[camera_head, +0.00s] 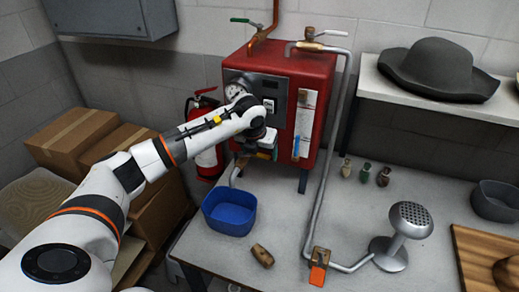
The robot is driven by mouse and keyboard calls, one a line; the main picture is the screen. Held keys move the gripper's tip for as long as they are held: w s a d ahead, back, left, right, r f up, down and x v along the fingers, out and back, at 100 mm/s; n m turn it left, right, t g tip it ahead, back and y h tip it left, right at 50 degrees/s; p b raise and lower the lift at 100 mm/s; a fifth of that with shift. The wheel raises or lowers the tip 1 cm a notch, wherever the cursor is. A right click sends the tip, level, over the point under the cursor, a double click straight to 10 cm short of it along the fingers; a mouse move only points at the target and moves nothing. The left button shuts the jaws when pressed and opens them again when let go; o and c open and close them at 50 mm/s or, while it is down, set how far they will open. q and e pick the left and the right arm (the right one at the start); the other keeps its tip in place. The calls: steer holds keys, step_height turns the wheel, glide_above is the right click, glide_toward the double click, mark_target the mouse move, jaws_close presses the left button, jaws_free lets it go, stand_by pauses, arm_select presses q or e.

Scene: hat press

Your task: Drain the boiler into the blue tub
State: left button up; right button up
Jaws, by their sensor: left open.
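The red boiler (314,70) stands on legs at the back of the table, with a round gauge and a grey panel on its front. The blue tub (230,209) sits on the table at the boiler's front left, below a short drain pipe (235,174). No water shows in the tub. My left arm reaches across from the lower left. My left gripper (262,146) is at the boiler's lower front, open, close to a blue and orange part there. The wrist hides much of that spot, so I cannot tell whether the fingers touch it. My right gripper is not in view.
A metal pipe runs from the boiler's top down to an orange-tagged pedal (318,268) and a steamer head (410,221). A wooden block (262,255) lies near the tub. A fire extinguisher (205,140) and cardboard boxes (72,136) stand left. Small bottles (365,172) stand right.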

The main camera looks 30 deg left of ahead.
arm_select(q)
steer(key=shift+d, duration=0.1)
steer(key=c, duration=1.3)
